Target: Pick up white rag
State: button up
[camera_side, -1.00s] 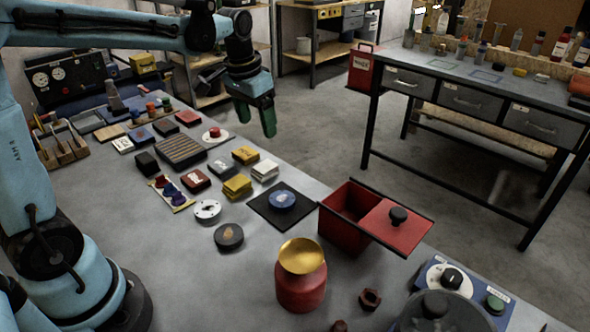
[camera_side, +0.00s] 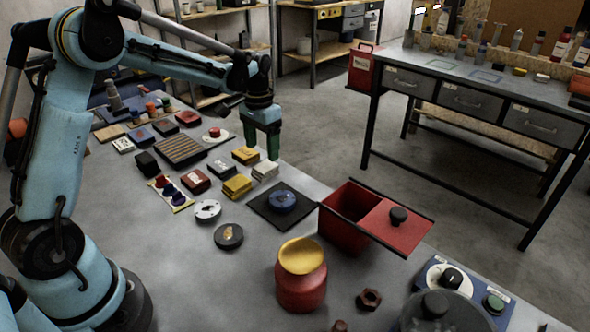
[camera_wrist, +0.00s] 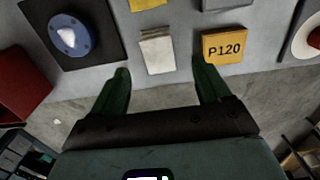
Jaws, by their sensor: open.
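The white rag (camera_side: 265,170) is a small folded stack lying on the grey table near its far edge. It also shows in the wrist view (camera_wrist: 157,51), top centre, ahead of the fingers and between their lines. My gripper (camera_side: 262,152) has green fingers and is above the table edge by the rag, partly overlapping it in the side view. In the wrist view my gripper (camera_wrist: 160,85) has its two fingers wide apart with nothing between them. I cannot tell the exact height of the fingertips above the rag.
A yellow P120 block (camera_wrist: 224,46) lies right of the rag in the wrist view. A blue disc (camera_side: 282,201) sits on a black mat (camera_side: 262,211) nearby. Yellow folded cloth (camera_side: 237,187) lies close by. A red box (camera_side: 343,222) stands farther right. Floor lies beyond the table edge.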

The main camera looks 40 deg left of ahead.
aim_at(265, 166)
jog(key=shift+w+d+f, duration=0.1)
jog(key=shift+w+f, duration=0.05)
jog(key=shift+f, duration=2.65)
jog(key=c, duration=1.1)
